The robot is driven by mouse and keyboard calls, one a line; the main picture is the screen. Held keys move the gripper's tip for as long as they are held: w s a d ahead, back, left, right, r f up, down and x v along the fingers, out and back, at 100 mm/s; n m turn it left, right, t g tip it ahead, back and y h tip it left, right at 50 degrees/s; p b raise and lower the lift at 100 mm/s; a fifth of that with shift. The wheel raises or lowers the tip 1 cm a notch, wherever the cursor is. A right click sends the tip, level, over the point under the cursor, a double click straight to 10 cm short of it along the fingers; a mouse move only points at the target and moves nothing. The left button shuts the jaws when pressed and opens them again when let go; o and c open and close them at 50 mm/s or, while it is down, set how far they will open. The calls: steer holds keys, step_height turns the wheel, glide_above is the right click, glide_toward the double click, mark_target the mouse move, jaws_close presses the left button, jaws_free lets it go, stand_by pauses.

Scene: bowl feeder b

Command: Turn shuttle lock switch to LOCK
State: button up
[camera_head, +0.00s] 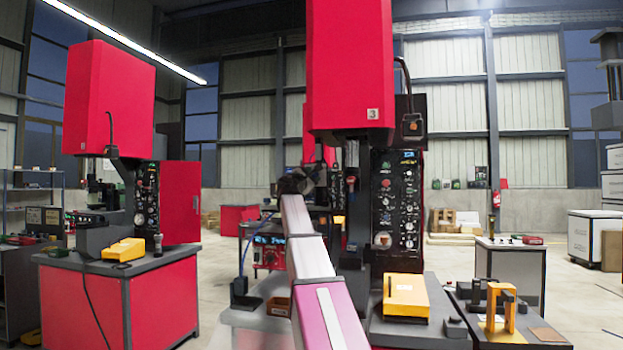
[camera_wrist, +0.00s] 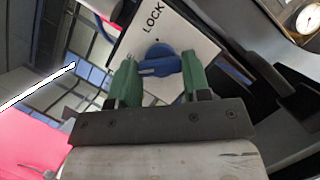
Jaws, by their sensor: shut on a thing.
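The shuttle lock switch is a blue rotary knob (camera_wrist: 159,62) on a white plate (camera_wrist: 183,36) in the wrist view. The word LOCK is printed above the knob, with a small dark dot between them. The knob's raised bar lies nearly level across the picture. My gripper (camera_wrist: 160,74) has green fingers, one on each side of the knob, and is shut on it. The left finger covers part of another label. In the head view my gripper (camera_head: 297,183) is at the far end of my arm, small and dark; the switch cannot be made out there.
A round gauge (camera_wrist: 308,18) is at the wrist view's top right. In the head view, a red press (camera_head: 348,65) with a dark control panel (camera_head: 398,205) stands right of my arm. A yellow block (camera_head: 405,294) lies below it. Another red press (camera_head: 108,100) stands left.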

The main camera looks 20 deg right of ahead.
steer(key=shift+r+m+g+y, duration=0.15)
steer(key=shift+m+g+y, duration=0.6)
steer(key=shift+m, duration=2)
steer(key=shift+r+m+g+y, duration=0.15)
steer(key=shift+m+g+y, duration=0.55)
steer(key=shift+m, duration=2.1)
steer(key=shift+r+m+g+y, duration=0.15)
steer(key=shift+m+g+y, duration=0.55)
steer(key=shift+m, duration=2.05)
steer(key=shift+t+y, duration=0.35)
steer(key=o, duration=0.9)
steer(key=shift+o, duration=0.2)
steer(key=shift+s, duration=0.1)
